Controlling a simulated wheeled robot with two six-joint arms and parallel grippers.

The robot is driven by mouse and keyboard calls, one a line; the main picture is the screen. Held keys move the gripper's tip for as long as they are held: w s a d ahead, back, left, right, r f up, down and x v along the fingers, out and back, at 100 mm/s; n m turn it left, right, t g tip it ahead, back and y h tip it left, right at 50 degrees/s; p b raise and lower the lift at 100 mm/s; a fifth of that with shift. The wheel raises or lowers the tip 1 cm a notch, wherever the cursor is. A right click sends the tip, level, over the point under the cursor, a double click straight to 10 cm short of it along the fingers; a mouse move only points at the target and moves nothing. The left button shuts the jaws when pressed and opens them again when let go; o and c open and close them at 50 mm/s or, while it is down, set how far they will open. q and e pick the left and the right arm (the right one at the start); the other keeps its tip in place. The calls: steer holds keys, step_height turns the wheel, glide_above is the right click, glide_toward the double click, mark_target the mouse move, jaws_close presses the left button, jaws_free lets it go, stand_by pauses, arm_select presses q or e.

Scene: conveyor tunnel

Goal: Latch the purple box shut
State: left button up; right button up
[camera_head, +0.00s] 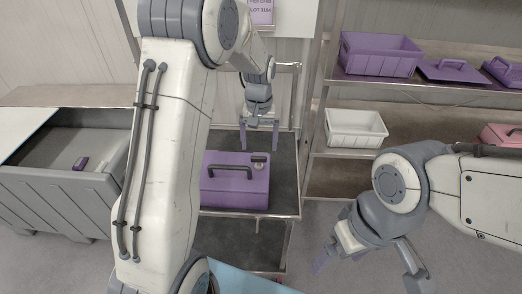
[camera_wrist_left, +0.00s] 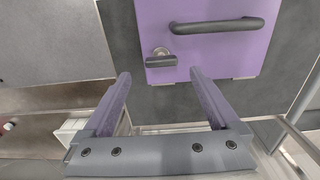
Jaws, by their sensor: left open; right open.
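The purple box (camera_head: 235,192) sits on the upper dark shelf of a metal cart, with its lid down. A dark handle (camera_head: 228,170) runs across its lid, also seen in the left wrist view (camera_wrist_left: 217,26). The latch (camera_head: 259,160) is at the lid's far right corner. In the left wrist view the latch (camera_wrist_left: 161,58) shows a round metal hub and a short dark bar lying roughly parallel to the handle. My left gripper (camera_head: 259,148) is open and empty, with the latch between and just beyond its fingertips. My right gripper (camera_head: 367,274) is open and empty, away from the box.
A grey bin (camera_head: 50,185) stands at the left with a small purple item inside. At the right, a rack holds a purple crate (camera_head: 380,55), a purple lid (camera_head: 453,70) and a white crate (camera_head: 355,130). The cart's metal posts rise near my left gripper.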

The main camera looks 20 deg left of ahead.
mark_target(259, 156)
arm_select(q)
step_height(259, 156, down, 5)
steer(key=shift+s+a+r+p, duration=0.1)
steer(key=shift+p, duration=0.35)
steer(key=c, duration=1.4)
